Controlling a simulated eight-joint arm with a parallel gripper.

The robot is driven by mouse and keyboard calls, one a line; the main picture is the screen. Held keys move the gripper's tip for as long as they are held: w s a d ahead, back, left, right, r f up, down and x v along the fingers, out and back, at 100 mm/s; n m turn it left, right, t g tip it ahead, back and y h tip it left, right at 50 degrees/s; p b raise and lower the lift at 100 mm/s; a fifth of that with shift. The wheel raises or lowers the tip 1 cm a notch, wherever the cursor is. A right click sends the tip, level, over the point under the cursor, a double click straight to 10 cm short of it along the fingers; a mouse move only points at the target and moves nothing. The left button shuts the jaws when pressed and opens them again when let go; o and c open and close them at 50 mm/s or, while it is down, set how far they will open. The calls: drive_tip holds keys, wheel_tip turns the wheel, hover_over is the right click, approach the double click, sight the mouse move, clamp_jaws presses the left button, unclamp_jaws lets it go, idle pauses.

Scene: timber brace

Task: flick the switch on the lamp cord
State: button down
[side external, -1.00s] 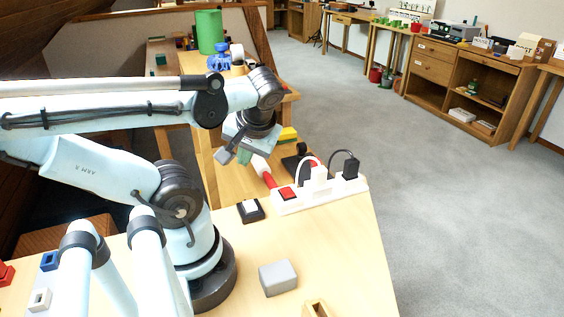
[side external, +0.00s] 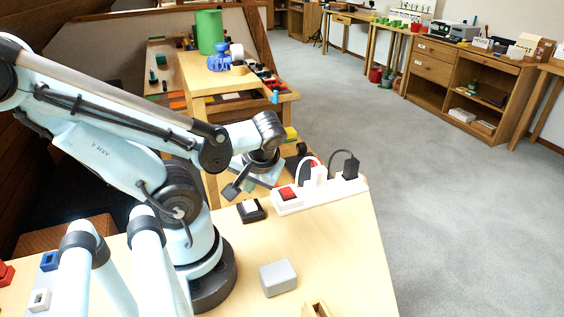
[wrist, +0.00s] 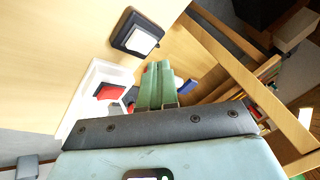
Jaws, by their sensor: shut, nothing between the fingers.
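A black-based switch with a white rocker (side external: 250,209) sits on the table below my gripper in the side view. It also shows at the top of the wrist view (wrist: 139,39). A white power strip (side external: 320,196) with a red switch (side external: 287,193) lies to its right, with a white plug and a black plug in it. The red switch shows in the wrist view (wrist: 110,91). My gripper (wrist: 157,68) is shut and empty, its green fingers together, apart from both switches. I cannot tell which switch is on the lamp cord.
A grey block (side external: 278,277) and a wooden piece (side external: 315,309) lie on the near table. Behind stands a wooden bench with a green cylinder (side external: 209,32) and a blue object (side external: 219,58). The table's right edge lies just past the strip.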

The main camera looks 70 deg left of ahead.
sight(248, 203)
drive_tip(key=shift+d+f, duration=0.15)
drive_tip(key=shift+f, duration=0.9)
drive_tip(key=shift+f, duration=0.15)
idle(1.4)
drive_tip(key=shift+f, duration=0.25)
drive_tip(key=shift+d+f, duration=0.1)
drive_tip(key=shift+f, duration=0.2)
idle(0.5)
drive_tip(key=shift+r, duration=0.15)
drive_tip(key=shift+r, duration=0.55)
drive_tip(key=shift+r, duration=0.1)
drive_tip(key=shift+a+r, duration=0.25)
drive_tip(key=shift+r, duration=0.95)
drive_tip(key=shift+a+r, duration=0.2)
drive_tip(key=shift+r, duration=1)
